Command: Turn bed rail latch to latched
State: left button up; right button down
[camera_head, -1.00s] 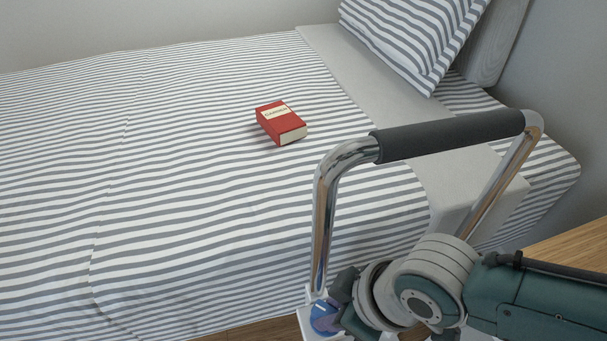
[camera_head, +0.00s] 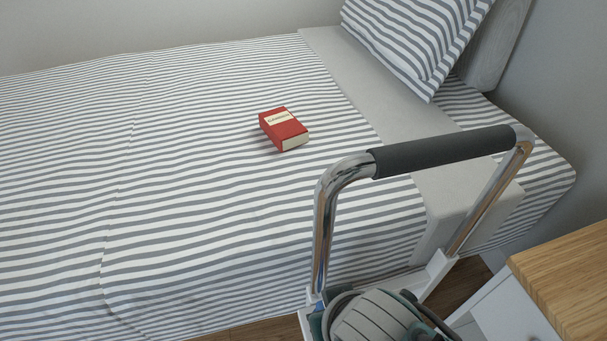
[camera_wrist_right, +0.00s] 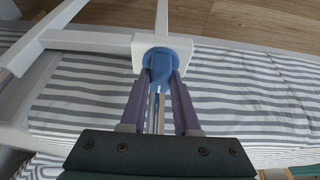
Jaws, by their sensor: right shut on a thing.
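The bed rail (camera_head: 320,240) is a chrome hoop with a dark padded grip, standing at the bed's near side. Its latch is a blue knob (camera_wrist_right: 160,62) on a white plate, seen in the right wrist view over the lower rail frame. My right gripper (camera_wrist_right: 160,80) has its two purple fingers closed on the two sides of the blue knob's handle. In the head view my right wrist (camera_head: 375,318) covers most of the latch, and the fingers are hidden. My left gripper is not in view.
A red book (camera_head: 284,129) lies on the striped bed (camera_head: 200,190). A striped pillow (camera_head: 415,40) is at the head end. A wood-topped nightstand (camera_head: 565,280) stands close at the right. Wooden floor shows between it and the bed.

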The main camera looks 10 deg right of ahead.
dwell(0.6)
jog(key=c, duration=0.9)
grip_release()
jog(key=p+v, duration=0.7)
jog(key=v, duration=0.3)
jog(key=shift+p, duration=0.4)
